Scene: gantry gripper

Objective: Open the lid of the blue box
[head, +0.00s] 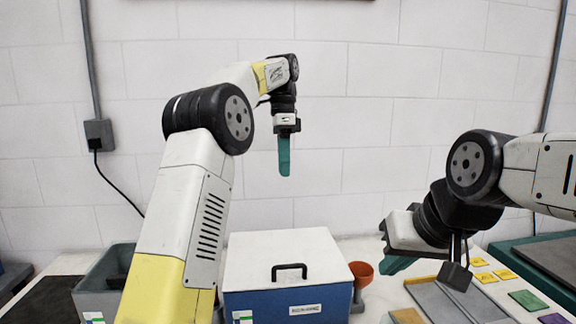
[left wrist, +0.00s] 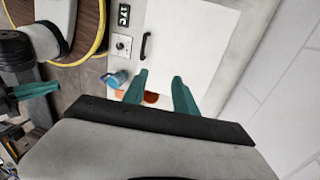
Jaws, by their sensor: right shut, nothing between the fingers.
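The blue box (head: 285,307) stands at the middle front of the head view. Its flat white lid (head: 300,248) lies closed on top, with a black bar handle (head: 289,268) near the front edge. In the left wrist view the lid (left wrist: 195,45) and handle (left wrist: 146,46) show beyond the fingers. My left gripper (head: 284,174) points down, high above the lid and clear of it. Its teal fingers (left wrist: 160,80) are apart with nothing held between them. My right gripper (head: 392,268) is shut and empty, to the right of the box.
A grey bin (head: 97,280) stands left of the box. An orange cup (head: 361,270) stands close by its right side. Further right lie a grey tray (head: 432,302), yellow tiles (head: 484,277) and a green tile (head: 528,300). Space above the lid is free.

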